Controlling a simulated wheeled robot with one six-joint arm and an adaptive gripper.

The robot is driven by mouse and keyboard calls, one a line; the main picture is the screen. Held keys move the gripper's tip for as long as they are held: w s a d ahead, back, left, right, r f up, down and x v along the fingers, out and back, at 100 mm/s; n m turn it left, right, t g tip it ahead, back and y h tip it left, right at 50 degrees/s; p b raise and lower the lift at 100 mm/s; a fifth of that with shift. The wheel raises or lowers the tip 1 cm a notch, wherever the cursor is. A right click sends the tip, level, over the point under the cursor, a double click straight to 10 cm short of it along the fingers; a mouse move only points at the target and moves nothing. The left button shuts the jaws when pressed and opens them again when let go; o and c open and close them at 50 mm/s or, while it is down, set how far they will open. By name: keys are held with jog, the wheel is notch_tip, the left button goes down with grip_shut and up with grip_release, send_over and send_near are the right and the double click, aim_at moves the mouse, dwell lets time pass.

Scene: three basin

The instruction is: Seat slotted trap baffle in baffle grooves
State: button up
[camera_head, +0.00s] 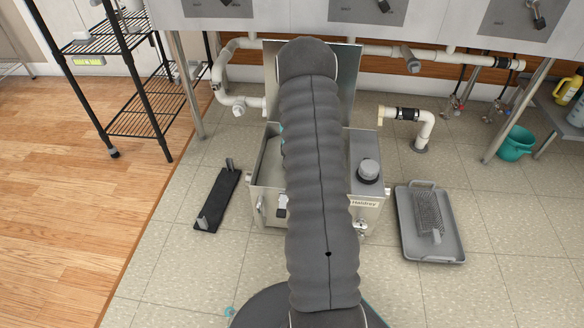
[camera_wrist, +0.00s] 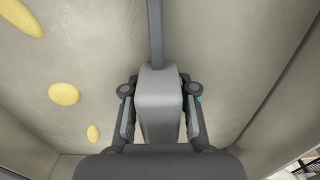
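The metal trap box (camera_head: 262,188) stands open on the tiled floor, with its lid (camera_head: 345,85) upright behind it. My arm covers its middle in the head view, so my gripper and the grooves are hidden there. In the wrist view my gripper (camera_wrist: 160,118) points down into the box, its two fingers shut on either side of a grey block. This block appears to be the grip of the slotted trap baffle (camera_wrist: 156,35), whose thin edge runs away up the picture. Its slots and lower part are hidden. I cannot tell whether it sits in grooves.
Yellow blobs (camera_wrist: 64,94) lie on the surface below. A black base with two grey uprights (camera_head: 217,200) stands empty to the left of the box. A grey tray (camera_head: 448,247) holding a wire basket (camera_head: 428,212) lies right. Pipes (camera_head: 385,50) and basins are behind.

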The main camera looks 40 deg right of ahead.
jog(key=o, duration=0.5)
jog(key=shift+c, duration=0.2)
notch_tip(320, 180, up, 12)
jog(key=shift+r, duration=0.1)
